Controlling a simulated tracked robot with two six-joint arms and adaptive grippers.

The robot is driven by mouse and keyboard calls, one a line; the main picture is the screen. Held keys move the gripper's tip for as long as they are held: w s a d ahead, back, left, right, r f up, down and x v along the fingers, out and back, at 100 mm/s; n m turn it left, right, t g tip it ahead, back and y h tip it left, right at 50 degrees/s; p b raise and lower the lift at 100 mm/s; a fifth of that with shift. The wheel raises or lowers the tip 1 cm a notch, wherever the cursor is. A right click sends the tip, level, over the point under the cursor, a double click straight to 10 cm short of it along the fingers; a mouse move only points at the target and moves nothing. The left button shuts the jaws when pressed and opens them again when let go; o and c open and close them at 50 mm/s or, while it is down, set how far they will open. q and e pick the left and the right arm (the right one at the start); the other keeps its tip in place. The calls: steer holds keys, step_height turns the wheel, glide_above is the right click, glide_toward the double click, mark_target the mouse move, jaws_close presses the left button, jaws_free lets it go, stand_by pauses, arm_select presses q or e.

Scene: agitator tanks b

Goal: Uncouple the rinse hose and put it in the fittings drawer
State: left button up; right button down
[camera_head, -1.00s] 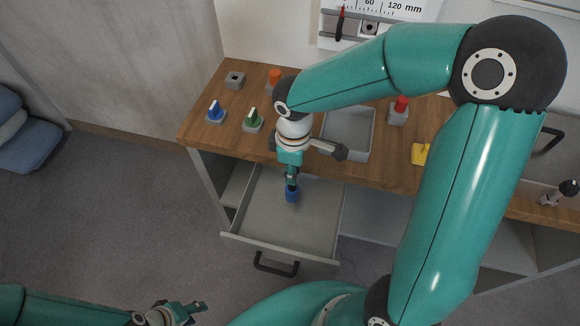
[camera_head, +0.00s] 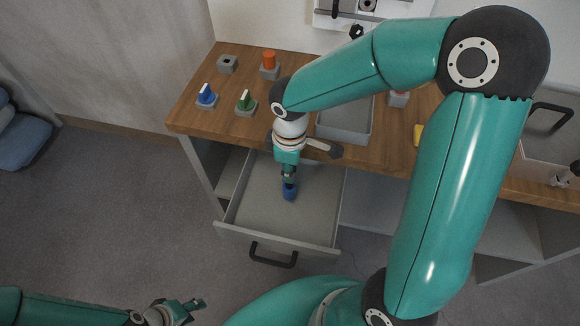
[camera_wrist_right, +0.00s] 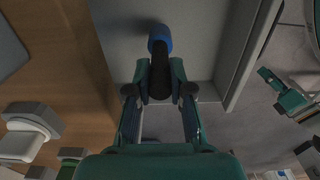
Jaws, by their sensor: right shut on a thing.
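The rinse hose piece shows as a blue end (camera_head: 289,192) on a dark body. My right gripper (camera_head: 289,178) is shut on it, pointing down inside the open fittings drawer (camera_head: 250,205). In the right wrist view the blue end (camera_wrist_right: 160,38) sticks out beyond my right fingertips (camera_wrist_right: 160,85), which close on the black body. It is over the grey drawer floor; I cannot tell whether it touches it. My left gripper (camera_head: 187,308) is low at the left, away from the drawer, with no object seen in it; its opening is unclear.
A grey tray (camera_head: 345,128) is behind my right arm. The drawer floor around the piece looks clear.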

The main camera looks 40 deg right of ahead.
steer(key=shift+f+b, duration=0.3)
steer(key=shift+f, duration=0.05)
steer(key=c, duration=1)
jaws_free()
steer(key=shift+o, duration=0.2)
step_height(320, 180, up, 12)
step_height(320, 180, up, 6)
steer(key=p, duration=0.5)
